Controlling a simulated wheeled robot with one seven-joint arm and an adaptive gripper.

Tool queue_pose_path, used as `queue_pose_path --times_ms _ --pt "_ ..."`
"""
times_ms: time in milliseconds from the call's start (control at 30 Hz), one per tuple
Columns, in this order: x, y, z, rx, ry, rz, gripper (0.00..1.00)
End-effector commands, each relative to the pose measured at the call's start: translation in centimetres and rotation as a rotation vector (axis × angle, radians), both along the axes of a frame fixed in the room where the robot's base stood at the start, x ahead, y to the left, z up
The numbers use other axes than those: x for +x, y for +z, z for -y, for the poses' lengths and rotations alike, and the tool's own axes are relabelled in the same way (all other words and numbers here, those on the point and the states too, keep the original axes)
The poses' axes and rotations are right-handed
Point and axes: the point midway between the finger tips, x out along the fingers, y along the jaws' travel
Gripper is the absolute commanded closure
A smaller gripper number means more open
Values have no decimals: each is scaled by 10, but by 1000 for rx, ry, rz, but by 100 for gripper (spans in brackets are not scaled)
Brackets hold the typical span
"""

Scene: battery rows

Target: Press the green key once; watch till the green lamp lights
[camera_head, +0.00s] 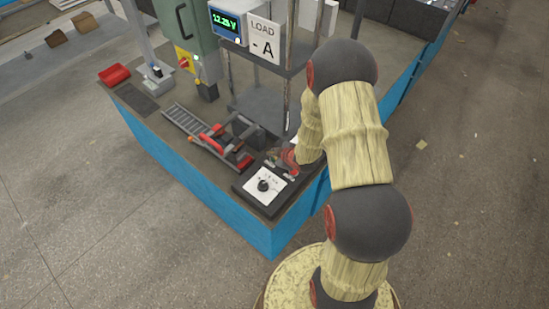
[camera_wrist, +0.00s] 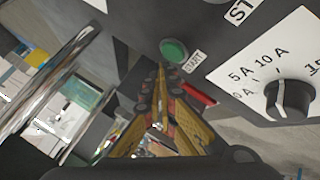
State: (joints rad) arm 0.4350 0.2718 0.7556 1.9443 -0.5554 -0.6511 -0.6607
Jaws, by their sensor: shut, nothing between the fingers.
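The green key (camera_wrist: 174,52) is a round green button on a dark panel, with a START label beside it. It shows in the upper middle of the wrist view. My gripper (camera_wrist: 161,72) is shut and empty, its fingertips just below the key in that picture. I cannot tell whether they touch it. In the head view my gripper (camera_head: 287,158) is over the control box at the bench corner, and the arm and gripper hide the key there.
A dial knob (camera_wrist: 290,98) with amp markings sits right of the key; it also shows in the head view (camera_head: 264,185). A red piece (camera_wrist: 198,92) is near my fingers. A meter (camera_head: 227,21) reads about 12.25 V. A LOAD sign (camera_head: 264,40) and red clamps (camera_head: 243,162) stand nearby.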

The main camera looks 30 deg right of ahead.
Motion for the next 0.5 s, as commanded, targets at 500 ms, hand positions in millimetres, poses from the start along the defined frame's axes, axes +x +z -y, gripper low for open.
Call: queue_pose_path --times_ms 500 --pt "0 27 0 -1 1 1 100"
